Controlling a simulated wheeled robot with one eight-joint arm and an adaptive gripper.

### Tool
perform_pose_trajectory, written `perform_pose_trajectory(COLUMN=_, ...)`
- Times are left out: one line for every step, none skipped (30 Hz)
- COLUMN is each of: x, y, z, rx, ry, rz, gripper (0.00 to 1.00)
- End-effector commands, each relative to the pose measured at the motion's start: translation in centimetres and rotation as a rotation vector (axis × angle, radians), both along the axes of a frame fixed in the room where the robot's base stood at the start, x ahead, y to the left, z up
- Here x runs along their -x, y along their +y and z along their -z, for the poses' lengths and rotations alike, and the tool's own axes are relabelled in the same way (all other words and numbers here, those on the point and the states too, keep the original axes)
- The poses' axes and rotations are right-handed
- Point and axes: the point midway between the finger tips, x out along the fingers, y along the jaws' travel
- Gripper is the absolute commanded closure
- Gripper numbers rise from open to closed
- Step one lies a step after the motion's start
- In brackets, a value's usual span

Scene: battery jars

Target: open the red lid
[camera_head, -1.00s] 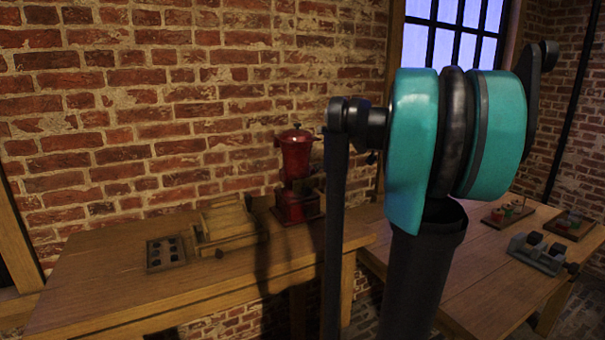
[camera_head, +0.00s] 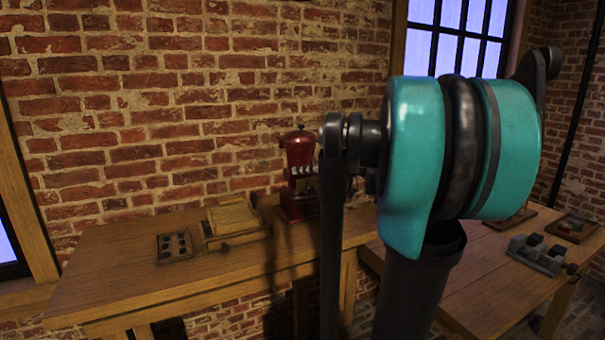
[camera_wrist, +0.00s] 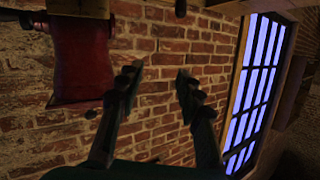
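A red machine (camera_head: 300,150) with a rounded red top and a dark knob stands at the back of the left wooden table, partly behind my arm. A row of small pale shapes shows below its red top; I cannot tell what they are. In the wrist view, a red tapered body (camera_wrist: 80,60), which looks like part of this machine, is at the upper left. My gripper (camera_wrist: 158,82) has its two dark fingers apart, with only brick wall showing between them. The red body is left of the fingers and not between them. My gripper is hidden in the head view.
A wooden box (camera_head: 233,217) and a dark tray with round holes (camera_head: 174,247) are left of the machine. The right table holds a grey block holder (camera_head: 538,253) and a small tray (camera_head: 571,228) with coloured pieces. The left table's front is clear.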

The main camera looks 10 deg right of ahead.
Motion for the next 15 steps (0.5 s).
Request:
perform_pose_trajectory(x=0.08, y=0.1, z=0.16, rx=0.001, ry=0.004, rz=-0.001, gripper=0.64)
perform_pose_trajectory(x=0.12, y=0.14, z=0.22, rx=0.001, ry=0.007, rz=-0.001, gripper=0.64)
perform_pose_trajectory(x=0.15, y=0.15, z=0.3, rx=0.002, ry=0.009, rz=-0.001, gripper=0.64)
perform_pose_trajectory(x=0.17, y=0.17, z=0.33, rx=0.002, ry=0.01, rz=-0.001, gripper=0.64)
perform_pose_trajectory(x=0.17, y=0.19, z=0.35, rx=0.002, ry=0.011, rz=0.0, gripper=0.64)
perform_pose_trajectory(x=0.18, y=0.18, z=0.37, rx=0.002, ry=0.011, rz=0.0, gripper=0.64)
perform_pose_trajectory(x=0.18, y=0.18, z=0.37, rx=0.002, ry=0.011, rz=0.0, gripper=0.64)
perform_pose_trajectory(x=0.18, y=0.18, z=0.37, rx=0.002, ry=0.011, rz=0.0, gripper=0.64)
perform_pose_trajectory(x=0.18, y=0.17, z=0.36, rx=0.002, ry=0.011, rz=0.0, gripper=0.64)
perform_pose_trajectory(x=0.18, y=0.17, z=0.36, rx=0.002, ry=0.011, rz=0.0, gripper=0.64)
perform_pose_trajectory(x=0.18, y=0.17, z=0.36, rx=0.002, ry=0.011, rz=0.0, gripper=0.64)
perform_pose_trajectory(x=0.18, y=0.17, z=0.36, rx=0.002, ry=0.011, rz=0.0, gripper=0.64)
perform_pose_trajectory(x=0.19, y=0.2, z=0.41, rx=0.003, ry=0.012, rz=0.0, gripper=0.64)
perform_pose_trajectory(x=0.26, y=0.27, z=0.55, rx=0.004, ry=0.016, rz=-0.001, gripper=0.64)
perform_pose_trajectory(x=0.47, y=0.47, z=0.95, rx=0.007, ry=0.027, rz=-0.002, gripper=0.64)
